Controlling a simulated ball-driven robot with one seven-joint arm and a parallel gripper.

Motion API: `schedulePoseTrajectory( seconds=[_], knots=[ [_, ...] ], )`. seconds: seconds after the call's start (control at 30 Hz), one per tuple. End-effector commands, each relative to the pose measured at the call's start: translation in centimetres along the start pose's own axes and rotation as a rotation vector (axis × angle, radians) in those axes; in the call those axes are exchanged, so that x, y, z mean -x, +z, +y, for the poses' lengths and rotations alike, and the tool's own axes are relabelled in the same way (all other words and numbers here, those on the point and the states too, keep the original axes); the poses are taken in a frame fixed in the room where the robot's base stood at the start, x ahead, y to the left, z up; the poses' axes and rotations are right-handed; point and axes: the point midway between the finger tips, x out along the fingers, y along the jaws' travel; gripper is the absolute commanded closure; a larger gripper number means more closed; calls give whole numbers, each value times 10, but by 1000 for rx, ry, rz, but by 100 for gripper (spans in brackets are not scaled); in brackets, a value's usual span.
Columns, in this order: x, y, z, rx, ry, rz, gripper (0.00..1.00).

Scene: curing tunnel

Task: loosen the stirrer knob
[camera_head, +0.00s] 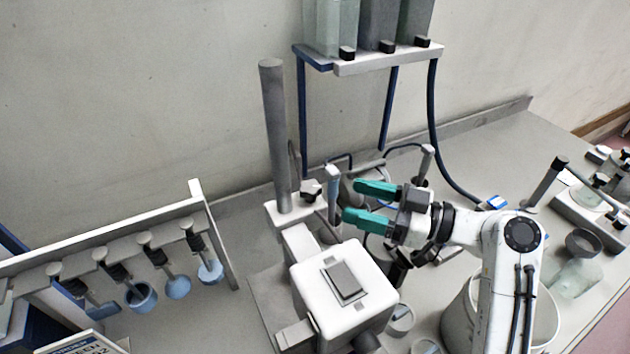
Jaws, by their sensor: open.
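My gripper (352,201) has two teal fingers spread apart and pointing left. It is open, with nothing seen between the fingers. The knob lies left of the fingertips, apart from them in the picture.
A shelf (390,60) with clear tanks and black taps stands behind, on dark blue legs. A rack (100,250) with blue-tipped tools is at left. A white bucket (462,308) stands under my arm. Glassware (575,278) and a balance-like device (590,210) are at right.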

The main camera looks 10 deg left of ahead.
Motion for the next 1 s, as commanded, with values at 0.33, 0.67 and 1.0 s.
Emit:
schedulePoseTrajectory(
  seconds=[0.33, 0.67, 1.0],
  knots=[
    [-62, -4, -1, 0, -3, -1, 34],
    [-84, 0, 0, 0, -1, 0, 34],
    [-84, 0, 0, 1, -1, 0, 46]
  ],
)
